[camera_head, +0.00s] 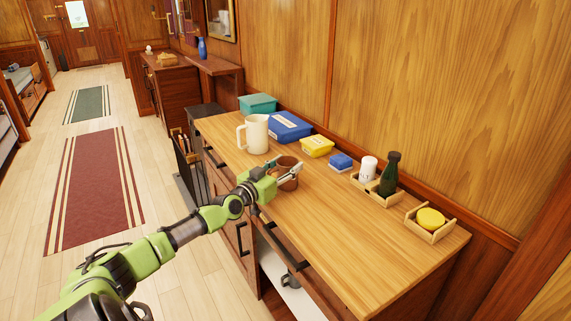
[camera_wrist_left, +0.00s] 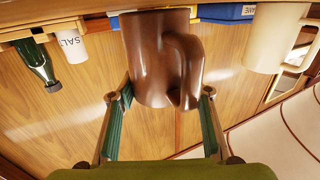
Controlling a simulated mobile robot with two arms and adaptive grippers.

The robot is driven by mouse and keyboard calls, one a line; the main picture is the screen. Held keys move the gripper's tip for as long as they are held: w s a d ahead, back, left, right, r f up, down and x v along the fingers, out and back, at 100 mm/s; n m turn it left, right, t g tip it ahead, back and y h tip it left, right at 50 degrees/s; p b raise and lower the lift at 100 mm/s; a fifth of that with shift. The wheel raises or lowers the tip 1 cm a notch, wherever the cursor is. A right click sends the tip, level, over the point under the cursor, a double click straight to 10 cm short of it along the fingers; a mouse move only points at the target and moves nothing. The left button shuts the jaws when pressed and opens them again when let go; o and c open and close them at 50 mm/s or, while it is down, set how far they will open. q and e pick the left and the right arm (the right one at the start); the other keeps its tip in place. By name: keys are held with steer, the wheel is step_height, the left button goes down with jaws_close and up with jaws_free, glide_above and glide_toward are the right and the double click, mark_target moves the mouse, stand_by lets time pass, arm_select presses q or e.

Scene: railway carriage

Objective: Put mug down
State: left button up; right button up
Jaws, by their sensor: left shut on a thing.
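A brown mug (camera_head: 288,170) is at the front part of the wooden counter (camera_head: 335,235). My left gripper (camera_head: 284,174) is shut on it, with a finger on either side. In the left wrist view, which appears upside down, the brown mug (camera_wrist_left: 155,55) and its handle sit between the two fingers (camera_wrist_left: 160,96). The mug looks upright. I cannot tell whether its base touches the counter. My right gripper is not in view.
A cream pitcher (camera_head: 254,133) stands left of the mug. A salt shaker (camera_head: 368,168) and green bottle (camera_head: 390,173) stand right. The front right counter is clear.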

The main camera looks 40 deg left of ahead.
arm_select(q)
steer(key=shift+w+d, duration=0.1)
steer(key=shift+f, duration=0.2)
stand_by(0.4)
steer(key=o, duration=1.4)
